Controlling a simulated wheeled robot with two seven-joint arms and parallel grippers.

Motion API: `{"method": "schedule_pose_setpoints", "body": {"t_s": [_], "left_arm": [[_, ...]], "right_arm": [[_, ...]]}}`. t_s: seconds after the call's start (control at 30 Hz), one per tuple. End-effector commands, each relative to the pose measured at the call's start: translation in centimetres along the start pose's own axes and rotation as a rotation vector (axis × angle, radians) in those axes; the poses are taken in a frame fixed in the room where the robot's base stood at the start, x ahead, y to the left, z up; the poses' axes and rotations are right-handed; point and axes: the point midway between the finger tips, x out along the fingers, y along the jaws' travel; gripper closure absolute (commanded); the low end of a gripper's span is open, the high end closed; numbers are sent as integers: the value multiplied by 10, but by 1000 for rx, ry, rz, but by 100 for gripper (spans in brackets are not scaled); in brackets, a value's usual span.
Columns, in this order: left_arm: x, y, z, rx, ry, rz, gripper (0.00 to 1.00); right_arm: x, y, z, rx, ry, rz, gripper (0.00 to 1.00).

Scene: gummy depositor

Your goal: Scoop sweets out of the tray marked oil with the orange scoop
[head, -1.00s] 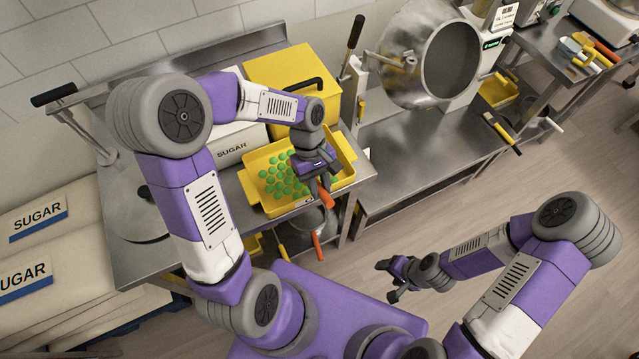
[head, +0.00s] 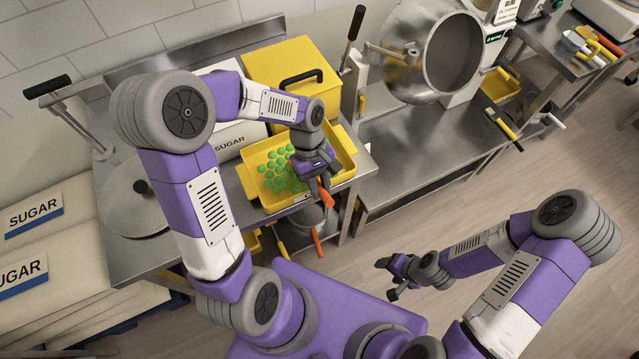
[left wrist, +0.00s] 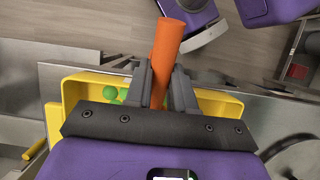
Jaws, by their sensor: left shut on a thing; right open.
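A yellow tray (head: 343,158) of green round sweets (head: 277,170) sits on the steel table. The tray's marking is not readable from here. My left gripper (head: 318,178) is over the right part of the tray, shut on the orange scoop (head: 326,199). The scoop's orange handle also shows between the fingers of my left gripper (left wrist: 169,85) in the left wrist view. The scoop's bowl is hidden, so I cannot tell whether it holds sweets. My right gripper (head: 389,279) is open and empty, low above the floor.
A yellow box with a black handle (head: 290,75) and a white sugar box (head: 236,148) stand behind the tray. A steel drum (head: 445,58) is at the back right. Sugar sacks (head: 40,225) lie at the left. Another orange-handled tool (head: 318,243) hangs below the table edge.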

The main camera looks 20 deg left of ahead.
Motion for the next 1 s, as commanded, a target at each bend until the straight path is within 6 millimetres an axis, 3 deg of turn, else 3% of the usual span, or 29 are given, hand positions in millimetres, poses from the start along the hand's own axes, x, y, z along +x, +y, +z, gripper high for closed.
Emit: {"method": "schedule_pose_setpoints", "body": {"t_s": [1.0], "left_arm": [[-14, 0, -36, -2, -1, 0, 100]], "right_arm": [[-11, -4, 0, 0, 0, 0, 35]]}}
